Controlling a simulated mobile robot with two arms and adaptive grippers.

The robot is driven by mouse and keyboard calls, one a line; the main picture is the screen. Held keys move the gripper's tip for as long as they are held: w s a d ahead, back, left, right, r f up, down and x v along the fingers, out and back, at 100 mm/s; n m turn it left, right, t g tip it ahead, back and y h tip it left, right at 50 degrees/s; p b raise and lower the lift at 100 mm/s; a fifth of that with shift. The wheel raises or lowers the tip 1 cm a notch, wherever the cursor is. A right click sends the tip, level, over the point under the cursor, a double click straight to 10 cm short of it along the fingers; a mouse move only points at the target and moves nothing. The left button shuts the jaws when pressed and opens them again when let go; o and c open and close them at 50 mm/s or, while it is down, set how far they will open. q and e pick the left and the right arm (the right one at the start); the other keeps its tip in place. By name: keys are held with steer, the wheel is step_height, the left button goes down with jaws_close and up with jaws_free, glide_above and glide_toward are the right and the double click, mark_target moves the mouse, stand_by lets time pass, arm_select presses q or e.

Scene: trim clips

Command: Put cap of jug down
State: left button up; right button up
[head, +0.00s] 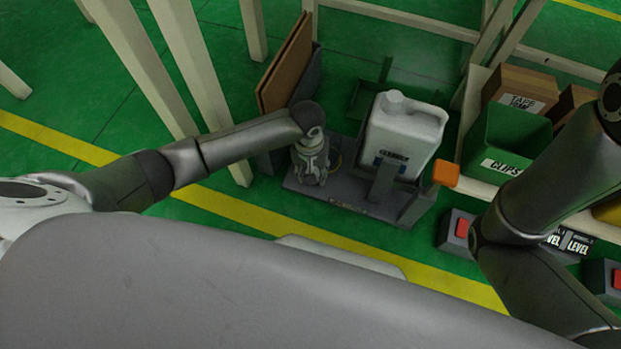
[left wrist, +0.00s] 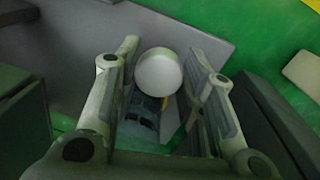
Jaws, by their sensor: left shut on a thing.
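A white jug (head: 404,132) with a dark label stands upright in a grey holder on a low grey platform (head: 345,202). A short round white neck (head: 394,102) shows on its top; I cannot tell its details. My left gripper (head: 312,172) points down over the left part of the platform, left of the jug and apart from it. In the left wrist view, its fingers (left wrist: 160,62) are shut on a round white cap (left wrist: 158,73). The cap is hidden in the head view. I cannot tell whether it touches the platform. My right gripper is out of view.
Brown boards (head: 286,62) stand behind my left gripper. A green CLIPS bin (head: 506,146) and a TAPE box (head: 520,92) sit on the shelf at right. An orange block (head: 446,173) is beside the jug. Red-button boxes (head: 461,229) are at lower right.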

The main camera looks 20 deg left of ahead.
arm_select(q)
steer(key=f+b, duration=0.3)
steer(key=f, duration=0.1)
steer(key=shift+w+a+f, duration=0.1)
steer(key=shift+w+a, duration=0.15)
steer(key=shift+a, duration=0.1)
steer(key=o, duration=0.7)
